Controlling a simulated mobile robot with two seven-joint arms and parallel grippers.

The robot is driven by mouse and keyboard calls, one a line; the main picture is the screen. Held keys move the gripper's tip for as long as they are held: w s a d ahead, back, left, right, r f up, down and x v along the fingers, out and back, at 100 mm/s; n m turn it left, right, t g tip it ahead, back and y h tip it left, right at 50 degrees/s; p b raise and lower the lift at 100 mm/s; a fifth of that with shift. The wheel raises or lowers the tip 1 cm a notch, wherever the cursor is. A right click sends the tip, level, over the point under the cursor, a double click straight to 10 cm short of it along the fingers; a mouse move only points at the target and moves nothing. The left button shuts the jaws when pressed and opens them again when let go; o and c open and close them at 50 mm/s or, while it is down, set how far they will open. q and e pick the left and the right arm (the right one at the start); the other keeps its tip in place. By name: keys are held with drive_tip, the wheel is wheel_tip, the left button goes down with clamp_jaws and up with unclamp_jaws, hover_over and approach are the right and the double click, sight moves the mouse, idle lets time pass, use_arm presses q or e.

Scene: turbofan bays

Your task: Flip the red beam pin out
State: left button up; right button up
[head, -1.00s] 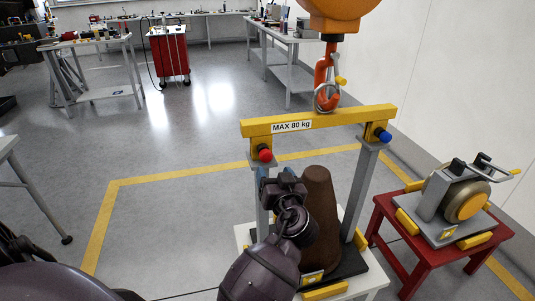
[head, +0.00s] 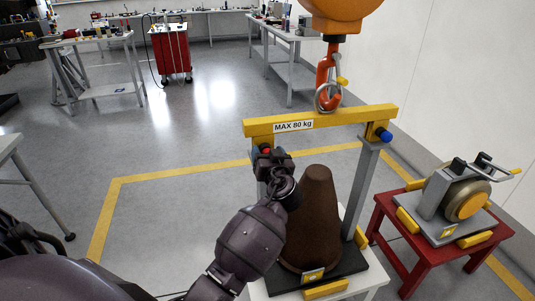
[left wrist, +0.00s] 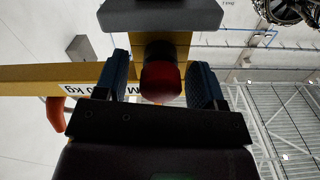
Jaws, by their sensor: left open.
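The yellow lifting beam (head: 345,118), labelled MAX 80 kg, spans two grey posts. The red pin (head: 266,150) is at its left end, mostly hidden behind my left gripper (head: 268,160). In the left wrist view the red pin (left wrist: 161,82) has a rounded knob and sits between the two blue finger pads of my left gripper (left wrist: 160,88). The gripper is open, with a visible gap on the right of the knob; contact on the left is unclear. A blue pin (head: 385,136) is at the beam's right end. My right gripper is not in view.
An orange crane hook (head: 325,72) holds the beam's ring. A brown cone (head: 310,220) stands between the posts on a dark base. A red stand (head: 405,253) with a machine is at the right.

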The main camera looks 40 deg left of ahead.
use_arm(q)
drive_tip(key=c, duration=0.7)
clamp_jaws()
drive_tip(key=shift+s+d+f, duration=0.15)
drive_tip(key=shift+s+d, duration=0.15)
drive_tip(key=shift+d, duration=0.1)
drive_tip(key=v, duration=0.2)
drive_tip(key=shift+s+d+b, duration=0.25)
drive_tip(key=shift+s+b, duration=0.05)
drive_tip(key=shift+b, duration=0.05)
drive_tip(key=o, duration=0.7)
unclamp_jaws()
